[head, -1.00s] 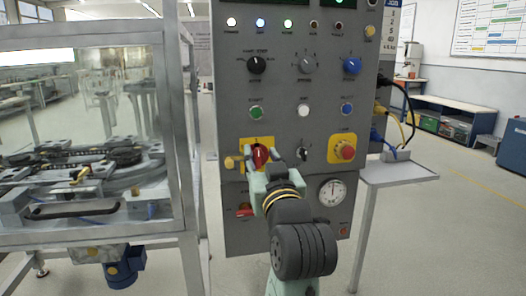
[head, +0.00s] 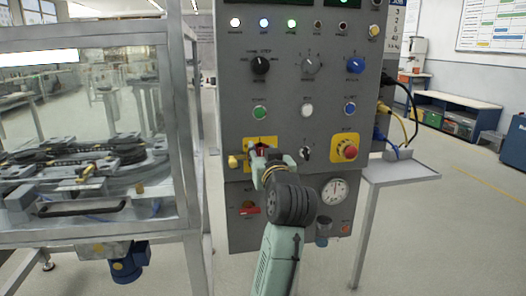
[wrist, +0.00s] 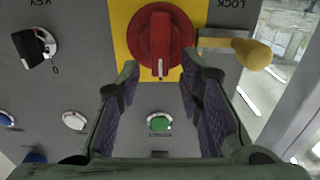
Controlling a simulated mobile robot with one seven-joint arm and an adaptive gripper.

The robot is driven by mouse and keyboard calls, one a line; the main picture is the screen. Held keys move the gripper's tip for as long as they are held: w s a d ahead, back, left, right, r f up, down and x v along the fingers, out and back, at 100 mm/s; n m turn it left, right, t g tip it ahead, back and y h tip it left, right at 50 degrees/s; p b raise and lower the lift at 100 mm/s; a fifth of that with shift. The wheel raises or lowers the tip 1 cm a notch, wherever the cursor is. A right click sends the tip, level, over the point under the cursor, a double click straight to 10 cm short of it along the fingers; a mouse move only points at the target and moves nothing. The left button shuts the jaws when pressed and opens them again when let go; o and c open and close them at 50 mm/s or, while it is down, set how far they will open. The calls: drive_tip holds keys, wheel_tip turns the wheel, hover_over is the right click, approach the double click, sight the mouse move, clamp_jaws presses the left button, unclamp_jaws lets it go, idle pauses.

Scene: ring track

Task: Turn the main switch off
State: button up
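The main switch is a round red knob (wrist: 160,45) on a yellow plate (wrist: 120,22), at the top middle of the wrist view. Its grip bar stands vertical in that view, with a white line at its lower end. In the head view the yellow plate (head: 272,140) shows, and the knob is mostly hidden behind my gripper. My gripper (wrist: 160,66) is open and empty, one finger on each side below the knob. The fingertips reach near the knob's lower edge; I cannot tell whether they touch it. My gripper (head: 267,155) also shows in front of the switch in the head view.
A yellow-knobbed lock lever (wrist: 250,53) sticks out close beside the switch. A key switch (wrist: 35,46) and a green button (wrist: 159,123) are nearby. A red emergency stop (head: 348,151) is to the right. A glass-walled machine (head: 95,130) stands left, a small shelf (head: 400,172) right.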

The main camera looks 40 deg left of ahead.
drive_tip(key=shift+c, duration=0.3)
clamp_jaws()
idle(0.3)
